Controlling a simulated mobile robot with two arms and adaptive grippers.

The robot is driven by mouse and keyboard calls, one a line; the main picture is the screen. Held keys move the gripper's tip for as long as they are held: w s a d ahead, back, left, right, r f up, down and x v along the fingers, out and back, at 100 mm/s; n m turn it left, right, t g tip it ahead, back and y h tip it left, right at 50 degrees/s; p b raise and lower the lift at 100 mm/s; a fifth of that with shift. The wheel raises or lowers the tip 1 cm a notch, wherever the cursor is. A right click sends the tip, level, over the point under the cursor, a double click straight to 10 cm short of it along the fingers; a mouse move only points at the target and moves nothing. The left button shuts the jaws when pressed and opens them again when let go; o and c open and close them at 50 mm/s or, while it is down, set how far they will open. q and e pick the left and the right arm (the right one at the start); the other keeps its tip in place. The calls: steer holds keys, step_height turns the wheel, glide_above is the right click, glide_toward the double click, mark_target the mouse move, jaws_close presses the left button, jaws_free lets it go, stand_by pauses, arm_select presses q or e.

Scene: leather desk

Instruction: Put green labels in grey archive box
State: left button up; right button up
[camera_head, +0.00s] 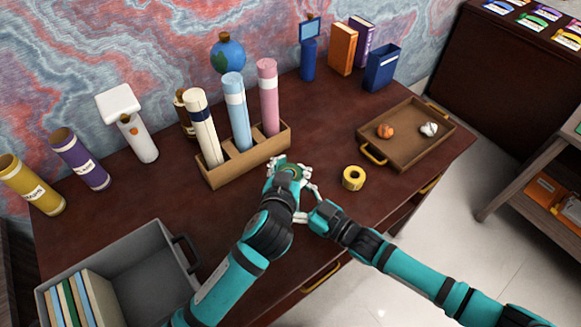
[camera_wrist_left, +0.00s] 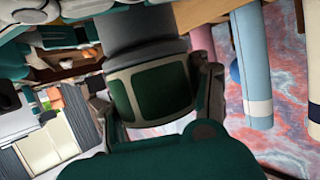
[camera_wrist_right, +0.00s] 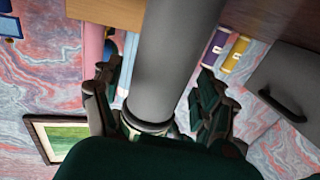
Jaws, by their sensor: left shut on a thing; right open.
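The green labels (camera_wrist_left: 160,95) are a roll with dark green patches on a pale band. My left gripper (camera_head: 288,166) is shut on the roll, above the desk in front of the wooden tube holder. Only a bit of green shows between its fingers in the head view. My right gripper (camera_head: 308,192) is open, close beside the left one; I cannot tell if it touches the roll. The grey archive box (camera_head: 152,236) stands open at the lower left, with upright folders (camera_head: 75,303) in its left part and bare room on its right.
The wooden holder (camera_head: 245,170) carries white, blue and pink tubes. A yellow tape roll (camera_head: 354,178) lies right of my grippers. A brown tray (camera_head: 410,151) with two crumpled balls is at the right. Purple (camera_head: 80,160) and yellow (camera_head: 30,185) tubes stand behind the box.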

arm_select(q)
steer(key=o, duration=1.3)
steer(key=shift+s+f, duration=0.25)
steer(key=shift+f, duration=0.6)
steer(key=shift+o, duration=0.7)
steer(key=shift+w+r, duration=0.1)
steer(key=shift+r, duration=0.1)
steer(key=shift+r, duration=0.1)
